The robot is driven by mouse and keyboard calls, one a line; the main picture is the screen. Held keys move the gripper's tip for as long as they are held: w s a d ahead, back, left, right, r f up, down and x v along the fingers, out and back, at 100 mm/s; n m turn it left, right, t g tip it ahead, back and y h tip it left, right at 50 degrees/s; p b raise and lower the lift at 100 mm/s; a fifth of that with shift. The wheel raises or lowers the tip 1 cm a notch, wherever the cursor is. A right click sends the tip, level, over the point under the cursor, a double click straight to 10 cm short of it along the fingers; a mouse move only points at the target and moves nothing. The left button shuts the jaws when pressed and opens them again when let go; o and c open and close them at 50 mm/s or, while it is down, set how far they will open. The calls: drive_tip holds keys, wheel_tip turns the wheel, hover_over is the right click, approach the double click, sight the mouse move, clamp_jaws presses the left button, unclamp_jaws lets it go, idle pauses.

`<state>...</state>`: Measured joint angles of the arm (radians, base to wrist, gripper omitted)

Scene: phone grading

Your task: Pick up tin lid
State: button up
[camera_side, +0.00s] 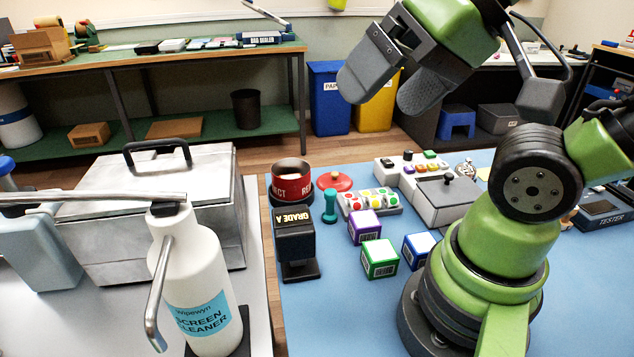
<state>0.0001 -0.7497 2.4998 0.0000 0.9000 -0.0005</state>
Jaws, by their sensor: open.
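A round red lid (336,180) with a small knob lies on the blue mat (330,307), just right of a red tin (291,182) with lettering on its side. The tin stands open at the top, with something pale inside. A teal dumbbell-shaped piece (330,205) stands in front of the lid's left edge. My gripper (388,88) is high above the work, up and to the right of the lid in the picture. Its two grey fingers are apart with nothing between them.
A black "GRADE A" stamp (295,240) stands in front of the tin. A tray of coloured dots (370,201) sits right of the lid, with purple, green and blue boxes (380,258) nearer. A white spray bottle (198,275) and metal case (150,225) stand left.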

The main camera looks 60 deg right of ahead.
drive_tip(key=w+d+n+g+h, duration=0.1)
drive_tip(key=w+d+n+g, duration=0.1)
drive_tip(key=w+d, duration=0.5)
drive_tip(key=n+g, duration=0.4)
drive_tip(key=n, duration=0.3)
hover_over(335, 173)
drive_tip(key=f, duration=2.4)
drive_tip(key=shift+s+d+f, duration=0.15)
drive_tip(key=shift+s+f, duration=0.25)
drive_tip(key=shift+m, duration=0.3)
drive_tip(key=shift+w+f, duration=0.25)
drive_tip(key=shift+f, duration=1.3)
drive_tip(key=shift+w+f, duration=0.2)
drive_tip(key=shift+f, duration=1.35)
drive_tip(key=c, duration=1.1)
drive_tip(key=shift+o, duration=0.2)
